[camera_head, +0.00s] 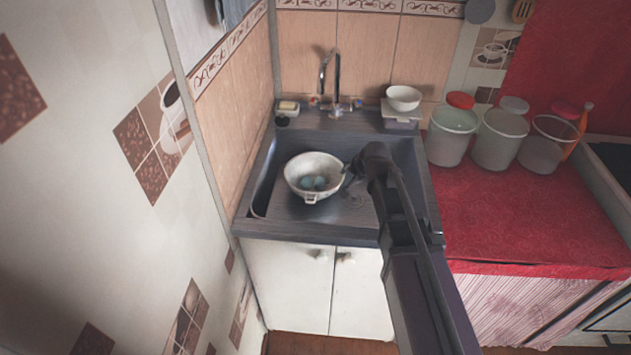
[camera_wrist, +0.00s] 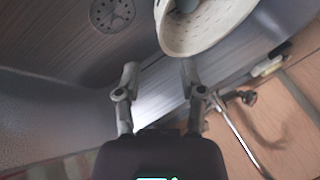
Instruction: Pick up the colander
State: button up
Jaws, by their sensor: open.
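The colander (camera_head: 296,181) is a white bowl with small holes, sitting upright in the sink, left of my gripper. Several bluish round things (camera_head: 314,183) lie in it. In the wrist view the colander (camera_wrist: 207,43) shows in part at the upper right, cut off by the top edge. My gripper (camera_wrist: 160,75) is open, with nothing between its fingers. The right fingertip is close to the colander's rim; I cannot tell whether they touch.
The sink (camera_head: 275,226) has a drain (camera_wrist: 112,14) and a tall faucet (camera_head: 337,70) behind. A white bowl (camera_head: 404,96) stands at the back right. Several lidded containers (camera_head: 449,145) stand on the red oilcloth counter (camera_head: 520,215). A tiled wall (camera_head: 225,125) rises close on the left.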

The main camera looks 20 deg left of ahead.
aim_at(339, 182)
jog(key=shift+f, duration=0.15)
jog(key=b+x, duration=0.7)
jog(key=x, duration=0.1)
jog(key=shift+w, duration=0.1)
jog(key=shift+w+a+f, duration=0.1)
jog(key=shift+f, duration=0.05)
dwell(0.5)
jog(key=b+x, duration=0.3)
jog(key=shift+w+f, duration=0.1)
jog(key=shift+w, duration=0.25)
jog(key=shift+b+x, duration=0.65)
jog(key=shift+x, duration=0.2)
grip_shut()
